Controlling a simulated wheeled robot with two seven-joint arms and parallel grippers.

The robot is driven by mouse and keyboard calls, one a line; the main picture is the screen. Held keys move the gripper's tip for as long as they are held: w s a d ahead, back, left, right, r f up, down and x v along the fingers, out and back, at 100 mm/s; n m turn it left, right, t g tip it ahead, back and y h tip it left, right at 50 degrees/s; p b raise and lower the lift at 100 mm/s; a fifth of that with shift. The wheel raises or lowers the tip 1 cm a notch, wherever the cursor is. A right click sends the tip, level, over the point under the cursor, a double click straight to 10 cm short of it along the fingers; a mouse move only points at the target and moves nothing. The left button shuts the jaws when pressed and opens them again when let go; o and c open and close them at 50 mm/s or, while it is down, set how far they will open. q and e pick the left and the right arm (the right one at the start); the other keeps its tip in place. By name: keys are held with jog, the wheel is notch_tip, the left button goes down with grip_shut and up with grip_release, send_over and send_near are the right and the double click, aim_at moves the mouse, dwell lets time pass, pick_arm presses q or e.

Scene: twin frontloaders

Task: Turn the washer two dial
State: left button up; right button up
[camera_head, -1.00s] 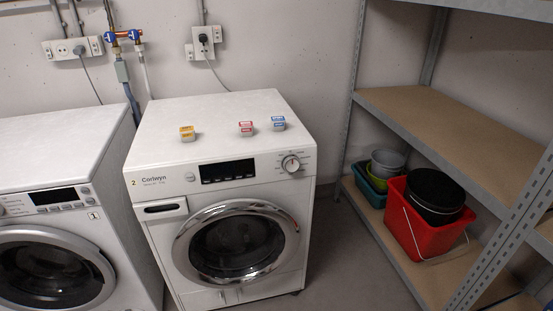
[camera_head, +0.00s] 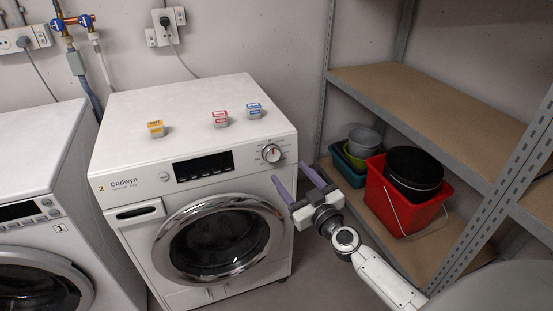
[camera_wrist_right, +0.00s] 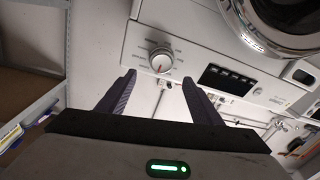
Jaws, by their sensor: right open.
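Washer two (camera_head: 125,215) is the white front-loader marked "2", in the middle of the head view. Its dial (camera_head: 271,153) is a round silver knob with a red mark, at the right of the front panel. The dial also shows in the right wrist view (camera_wrist_right: 161,60), ahead of the fingers and apart from them. My right gripper (camera_head: 294,178) is open and empty, just below and right of the dial in the head view. Its two purple-grey fingers also show in the right wrist view (camera_wrist_right: 160,88). My left gripper is not in view.
Washer one (camera_head: 40,150) stands at the left. Yellow (camera_head: 156,128), red (camera_head: 220,119) and blue (camera_head: 254,110) small boxes sit on washer two's top. A metal shelf (camera_head: 425,115) stands at the right, with a red bucket (camera_head: 375,195) low down.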

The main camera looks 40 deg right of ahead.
aim_at(273, 155)
jog(key=w, duration=0.3)
jog(key=w+b, duration=0.1)
jog(key=w, duration=0.2)
jog(key=w+d, duration=0.1)
jog(key=w, duration=0.2)
jog(key=shift+w+b, duration=0.15)
jog(key=shift+b, duration=0.2)
jog(key=c, duration=1.1)
